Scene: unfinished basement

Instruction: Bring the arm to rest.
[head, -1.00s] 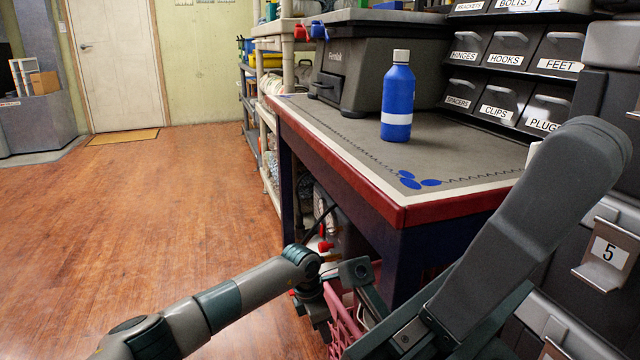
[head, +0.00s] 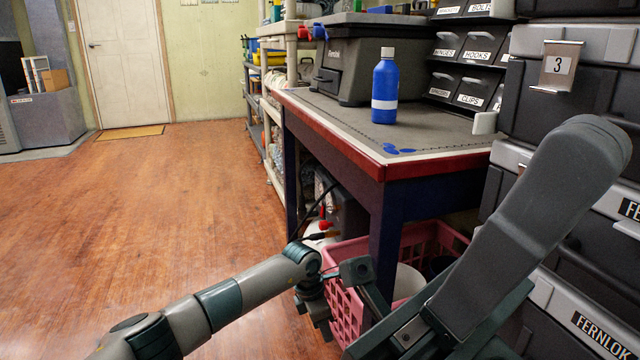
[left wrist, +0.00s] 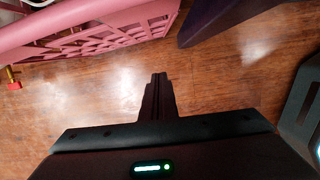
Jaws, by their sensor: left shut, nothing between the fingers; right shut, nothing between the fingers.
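My left arm comes in from the lower left in the head view. My left gripper (head: 322,328) hangs low, pointing down, beside a pink basket. In the left wrist view its fingers (left wrist: 157,90) are together with nothing between them, above the wood floor. My right arm is folded at the lower right of the head view. My right gripper (head: 362,280) is close to the right of the left one, partly hidden by its own arm; I see nothing held in it.
The pink basket (head: 345,310) stands under the workbench (head: 440,166), close to both grippers. A blue bottle (head: 385,90) and a dark case (head: 350,65) stand on the bench. Black drawer cases (head: 570,190) are at the right. The floor (head: 150,220) at left is clear.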

